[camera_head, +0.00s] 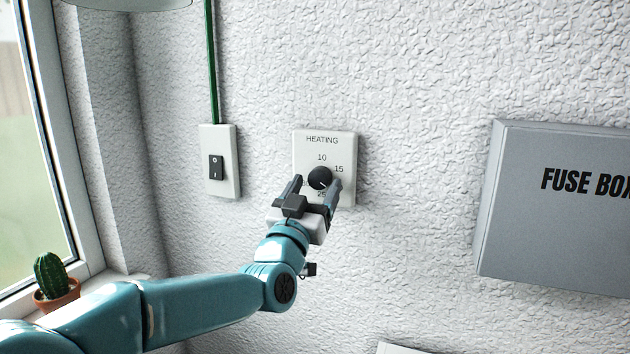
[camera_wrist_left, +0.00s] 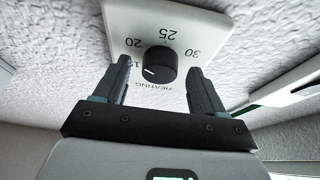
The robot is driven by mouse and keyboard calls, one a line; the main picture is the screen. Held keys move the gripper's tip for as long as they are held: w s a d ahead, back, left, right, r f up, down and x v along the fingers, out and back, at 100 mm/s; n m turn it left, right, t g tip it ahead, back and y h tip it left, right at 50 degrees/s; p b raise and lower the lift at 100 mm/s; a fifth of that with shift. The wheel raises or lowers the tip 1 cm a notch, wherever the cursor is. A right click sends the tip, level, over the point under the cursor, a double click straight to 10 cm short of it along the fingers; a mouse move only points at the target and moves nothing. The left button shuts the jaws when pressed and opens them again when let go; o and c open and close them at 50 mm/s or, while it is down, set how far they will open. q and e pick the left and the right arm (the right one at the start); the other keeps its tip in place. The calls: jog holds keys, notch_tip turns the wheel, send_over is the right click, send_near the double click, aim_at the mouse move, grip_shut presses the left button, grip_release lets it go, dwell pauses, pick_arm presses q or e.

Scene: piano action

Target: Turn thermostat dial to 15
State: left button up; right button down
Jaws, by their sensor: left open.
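The thermostat is a white plate (camera_head: 346,142) marked HEATING, with a round black dial (camera_head: 320,177). In the head view 10 is above the dial, 15 at its upper right. My left gripper (camera_head: 317,184) is open, its fingers on either side of the dial, with a gap showing in the left wrist view. There the plate (camera_wrist_left: 192,24) appears upside down and the dial (camera_wrist_left: 160,62) has a white mark on its left part, near the 15, which a finger partly covers. I cannot tell the exact setting. My right gripper is out of view.
A light switch (camera_head: 217,168) with a green cable (camera_head: 212,70) is left of the thermostat. A grey fuse box (camera_head: 555,215) juts from the wall at right. A potted cactus (camera_head: 52,280) stands by the window. The wall between thermostat and fuse box is clear.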

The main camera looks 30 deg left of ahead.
pick_arm(q)
jog(key=shift+w+a+r, duration=0.1)
jog(key=shift+w, duration=0.15)
jog(key=c, duration=1.1)
jog(key=shift+o, duration=0.2)
